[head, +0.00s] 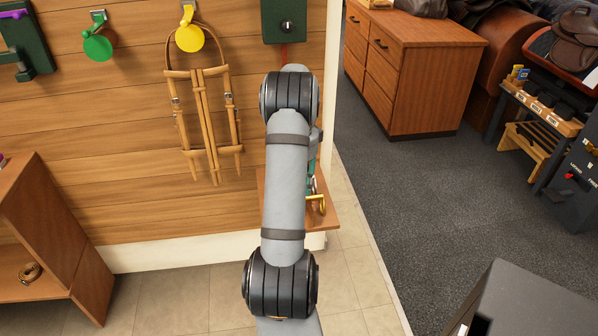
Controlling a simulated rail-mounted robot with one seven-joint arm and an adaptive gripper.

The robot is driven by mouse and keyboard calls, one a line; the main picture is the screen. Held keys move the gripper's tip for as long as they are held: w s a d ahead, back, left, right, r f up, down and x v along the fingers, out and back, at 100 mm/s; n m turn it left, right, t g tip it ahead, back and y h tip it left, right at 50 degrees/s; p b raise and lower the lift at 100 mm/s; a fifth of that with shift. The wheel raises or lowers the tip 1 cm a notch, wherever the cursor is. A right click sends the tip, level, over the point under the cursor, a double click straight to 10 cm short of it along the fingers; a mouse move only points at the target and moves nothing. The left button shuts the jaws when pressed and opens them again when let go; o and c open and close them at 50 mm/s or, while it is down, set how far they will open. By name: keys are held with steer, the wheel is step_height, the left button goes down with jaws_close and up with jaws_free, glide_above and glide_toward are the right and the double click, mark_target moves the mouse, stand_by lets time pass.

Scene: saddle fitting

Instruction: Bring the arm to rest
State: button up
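My grey and black arm reaches up through the middle of the head view, in front of the wooden wall (100,150). My gripper does not show clearly; the arm's upper joint and links hide that end. A small wooden shelf (327,222) on the wall sits behind the arm, with a yellow metal piece (318,203) and a partly hidden teal piece on it. A tan leather bridle (207,125) hangs from the yellow round hook (189,38).
A green round hook (98,47) and a dark green box (284,20) are on the wall. A wooden cabinet (50,240) stands at lower left, a drawer chest (430,85) at back right. A dark grey box (530,305) is at lower right. The dark carpet (410,200) is mostly clear.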

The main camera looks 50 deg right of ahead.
step_height(320, 180, up, 5)
steer(key=shift+p, duration=0.35)
steer(key=shift+f, duration=0.1)
step_height(320, 180, down, 12)
steer(key=shift+f+b, duration=0.1)
steer(key=shift+b, duration=1.1)
steer(key=shift+r+p, duration=0.35)
steer(key=shift+r, duration=1.65)
